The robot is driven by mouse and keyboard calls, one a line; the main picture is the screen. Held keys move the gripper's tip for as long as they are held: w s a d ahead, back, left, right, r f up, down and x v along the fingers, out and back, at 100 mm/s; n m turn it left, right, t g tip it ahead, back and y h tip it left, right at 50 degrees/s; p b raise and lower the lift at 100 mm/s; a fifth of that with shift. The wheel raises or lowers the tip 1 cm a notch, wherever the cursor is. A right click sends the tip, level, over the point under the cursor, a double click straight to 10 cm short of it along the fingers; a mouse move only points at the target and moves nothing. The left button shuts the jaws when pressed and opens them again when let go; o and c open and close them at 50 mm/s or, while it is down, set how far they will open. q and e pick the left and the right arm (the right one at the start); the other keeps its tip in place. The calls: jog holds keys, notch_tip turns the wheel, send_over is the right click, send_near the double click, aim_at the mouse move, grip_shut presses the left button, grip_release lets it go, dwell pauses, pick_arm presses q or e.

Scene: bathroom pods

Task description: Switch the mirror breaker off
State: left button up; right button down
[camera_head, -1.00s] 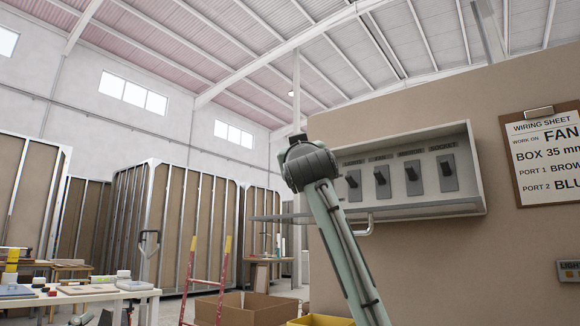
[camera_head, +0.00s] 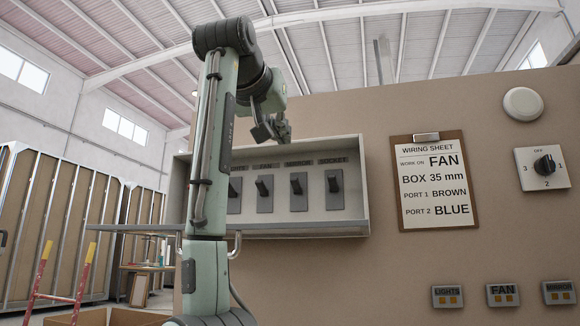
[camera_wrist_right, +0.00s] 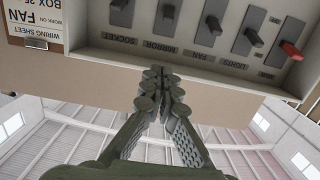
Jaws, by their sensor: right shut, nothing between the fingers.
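The mirror breaker (camera_head: 297,190) is a black lever on a grey plate in the open breaker box (camera_head: 352,222), between the fan breaker (camera_head: 265,192) and the socket breaker (camera_head: 334,188). Its lever sits in the upper part of its plate, much like its neighbours. My right gripper (camera_head: 279,135) is shut and empty at the box's top edge, above the fan and mirror breakers and apart from the levers. The upside-down wrist view shows the mirror breaker (camera_wrist_right: 167,14) beyond the shut fingertips (camera_wrist_right: 160,82). My left gripper is not in view.
A red-levered breaker (camera_wrist_right: 291,50) stands beyond the lights breaker in the wrist view; my arm hides it in the head view. Right of the box are a wiring sheet (camera_head: 432,185), a rotary dial (camera_head: 543,166) and labelled wall switches (camera_head: 503,295). A shelf rail (camera_head: 135,229) juts left.

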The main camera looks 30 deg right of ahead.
aim_at(299, 162)
jog(key=x, duration=1)
jog(key=shift+w+d+p, duration=0.1)
jog(key=shift+d+p, duration=0.1)
jog(key=shift+p, duration=0.2)
jog(key=f, duration=0.1)
jog(key=s+a+f+b, duration=0.1)
jog(key=f, duration=0.1)
jog(key=shift+a, duration=0.15)
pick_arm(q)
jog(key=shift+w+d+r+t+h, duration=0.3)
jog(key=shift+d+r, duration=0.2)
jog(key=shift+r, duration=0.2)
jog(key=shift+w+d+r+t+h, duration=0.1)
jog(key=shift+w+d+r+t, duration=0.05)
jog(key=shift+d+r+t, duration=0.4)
pick_arm(e)
jog(key=shift+s+a+f, duration=0.1)
jog(key=shift+a+f, duration=0.05)
jog(key=shift+f, duration=0.15)
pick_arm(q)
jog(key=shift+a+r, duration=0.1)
